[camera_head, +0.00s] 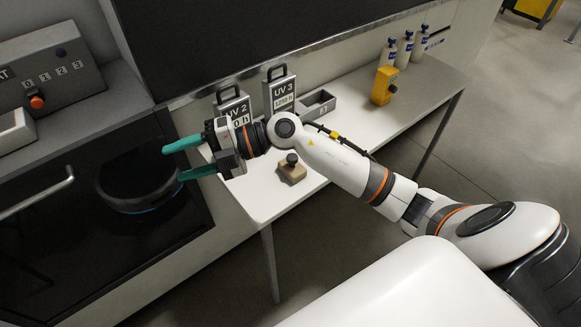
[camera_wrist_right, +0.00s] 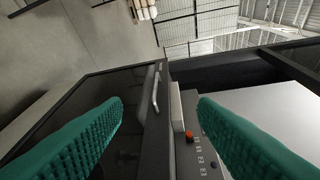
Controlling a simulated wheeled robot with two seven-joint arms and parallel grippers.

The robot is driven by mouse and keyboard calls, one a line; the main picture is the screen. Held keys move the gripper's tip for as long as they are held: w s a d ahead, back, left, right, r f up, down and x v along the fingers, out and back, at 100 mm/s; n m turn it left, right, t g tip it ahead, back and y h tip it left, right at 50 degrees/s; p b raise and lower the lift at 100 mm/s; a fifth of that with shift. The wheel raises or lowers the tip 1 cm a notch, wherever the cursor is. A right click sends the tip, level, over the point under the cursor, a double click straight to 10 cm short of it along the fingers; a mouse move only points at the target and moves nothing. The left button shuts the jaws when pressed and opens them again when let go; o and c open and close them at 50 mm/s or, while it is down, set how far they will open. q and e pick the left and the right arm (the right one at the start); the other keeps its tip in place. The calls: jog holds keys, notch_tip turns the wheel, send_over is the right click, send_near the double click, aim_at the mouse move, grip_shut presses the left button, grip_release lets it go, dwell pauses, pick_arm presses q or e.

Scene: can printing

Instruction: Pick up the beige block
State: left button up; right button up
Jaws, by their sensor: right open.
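The beige block (camera_head: 292,172) with a dark knob on top sits on the white table, below my right forearm in the head view. My right gripper (camera_head: 172,162) has green fingers spread apart with nothing between them. It is to the left of the block, past the table's left end, in front of the dark cabinet door, and points away from the block. In the right wrist view the two green fingers (camera_wrist_right: 160,125) are wide apart and the block does not show. My left gripper is not in view.
The white table (camera_head: 420,95) also holds the UV 2 (camera_head: 235,105) and UV 3 (camera_head: 281,92) plates, a grey tray (camera_head: 318,104), a yellow box (camera_head: 383,86) and several bottles (camera_head: 404,50). A control panel (camera_head: 50,75) with an orange button stands above the dark cabinet door (camera_head: 60,235) with a handle.

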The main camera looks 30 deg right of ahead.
jog(key=w+d+f+n+g+h, duration=0.1)
jog(key=w+d+f+g+h, duration=0.15)
jog(key=d+f+h, duration=0.4)
jog(key=d+m+g+h, duration=0.3)
jog(key=d+h, duration=0.6)
jog(key=d, duration=1.1)
jog(key=f, duration=0.1)
jog(key=f+p, duration=0.1)
jog(key=f, duration=0.1)
jog(key=f+p, duration=0.1)
jog(key=f, duration=0.1)
jog(key=shift+s+a, duration=0.2)
jog(key=shift+a, duration=0.1)
jog(key=f, duration=0.1)
jog(key=f+p, duration=0.1)
jog(key=f, duration=0.1)
jog(key=f+p, duration=0.1)
jog(key=f, duration=0.1)
jog(key=shift+w+a, duration=0.1)
jog(key=shift+a, duration=0.3)
jog(key=shift+f, duration=0.2)
jog(key=c, duration=1.1)
jog(key=shift+o, duration=0.2)
notch_tip(320, 180, up, 10)
jog(key=shift+r+b, duration=0.1)
jog(key=shift+b, duration=1.1)
